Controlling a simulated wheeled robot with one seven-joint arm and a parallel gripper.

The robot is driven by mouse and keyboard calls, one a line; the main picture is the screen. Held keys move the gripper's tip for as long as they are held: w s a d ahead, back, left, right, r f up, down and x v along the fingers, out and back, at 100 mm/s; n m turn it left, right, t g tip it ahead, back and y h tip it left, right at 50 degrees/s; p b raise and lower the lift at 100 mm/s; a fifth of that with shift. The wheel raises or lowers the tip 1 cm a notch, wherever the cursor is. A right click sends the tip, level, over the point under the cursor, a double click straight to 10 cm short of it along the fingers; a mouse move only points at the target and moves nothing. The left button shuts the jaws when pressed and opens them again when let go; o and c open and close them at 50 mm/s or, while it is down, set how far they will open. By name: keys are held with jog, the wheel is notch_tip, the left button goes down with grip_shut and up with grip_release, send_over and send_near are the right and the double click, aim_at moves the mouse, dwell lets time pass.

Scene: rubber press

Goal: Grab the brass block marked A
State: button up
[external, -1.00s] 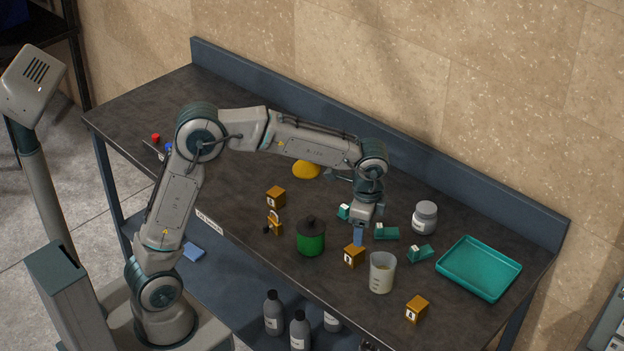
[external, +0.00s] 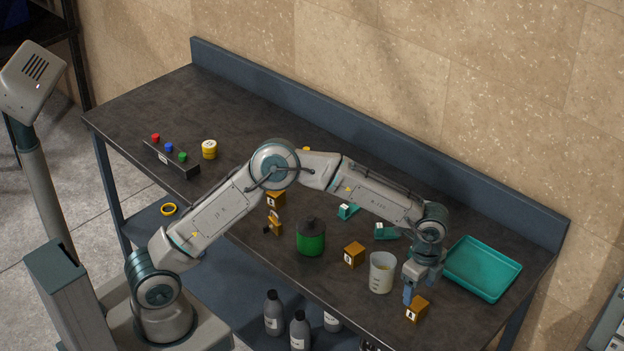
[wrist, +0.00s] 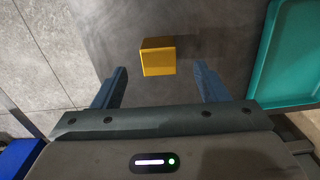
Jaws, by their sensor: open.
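Three brass blocks with small white labels stand on the dark bench. One is near the front right edge (external: 417,309), one left of the beaker (external: 354,254), and one farther left (external: 276,200), partly behind my arm. The labels are too small to read surely, so I cannot tell which is A. My gripper (external: 408,293) is open and points down, just above and beside the front right block. In the wrist view that block (wrist: 157,56) lies roughly between and just beyond the two fingertips, with nothing gripped. Its label is not visible there.
A clear beaker (external: 382,273) stands close left of my gripper. A teal tray (external: 482,268) lies to the right. A green jar (external: 311,238), a padlock (external: 275,226) and teal pieces (external: 386,232) are farther left. The bench's front edge is near the block.

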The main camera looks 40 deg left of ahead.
aim_at(418, 304)
jog(key=shift+s+d+f+p, duration=0.15)
jog(key=shift+f+p, duration=0.4)
jog(key=shift+f, duration=1.2)
jog(key=shift+w+d+f+p, duration=0.1)
jog(key=shift+f+p, duration=0.4)
jog(key=shift+f, duration=1.25)
jog(key=c, duration=1.4)
